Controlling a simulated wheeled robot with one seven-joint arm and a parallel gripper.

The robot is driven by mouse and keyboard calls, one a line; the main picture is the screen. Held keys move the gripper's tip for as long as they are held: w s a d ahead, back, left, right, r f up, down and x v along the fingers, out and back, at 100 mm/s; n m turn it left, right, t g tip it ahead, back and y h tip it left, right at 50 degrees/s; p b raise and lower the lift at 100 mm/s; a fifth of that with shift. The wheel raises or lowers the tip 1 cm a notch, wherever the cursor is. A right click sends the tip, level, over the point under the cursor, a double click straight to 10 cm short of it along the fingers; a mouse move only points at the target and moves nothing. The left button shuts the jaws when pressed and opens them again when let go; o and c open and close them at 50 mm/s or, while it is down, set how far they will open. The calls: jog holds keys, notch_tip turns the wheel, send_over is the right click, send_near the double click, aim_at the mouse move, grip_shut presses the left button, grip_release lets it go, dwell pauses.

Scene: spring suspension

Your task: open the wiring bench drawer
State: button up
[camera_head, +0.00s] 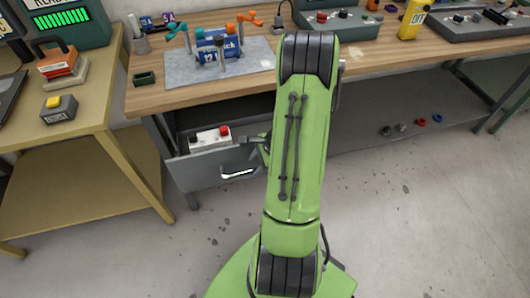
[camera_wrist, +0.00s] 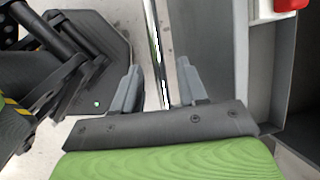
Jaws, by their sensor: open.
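The grey wiring bench drawer (camera_head: 205,168) stands partly pulled out under the wooden bench top, with its inside visible from above. Its shiny handle (camera_head: 238,174) is on the front panel. My gripper (camera_head: 258,146) is at the drawer front, largely hidden behind my green arm in the head view. In the wrist view my gripper (camera_wrist: 160,82) is open, one finger on each side of a shiny metal strip that looks like the handle (camera_wrist: 160,45). Contact cannot be told. The drawer's grey front (camera_wrist: 208,50) lies just right of the fingers.
A white box with a red button (camera_head: 210,138) lies in the drawer. The bench top (camera_head: 155,98) carries a grey mat, tools and control boxes. A yellow table (camera_head: 95,125) stands close on the left. Small rings lie on the lower shelf (camera_head: 450,105). The floor before the drawer is clear.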

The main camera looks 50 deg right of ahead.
jog(key=p+v, duration=0.4)
jog(key=v, duration=1)
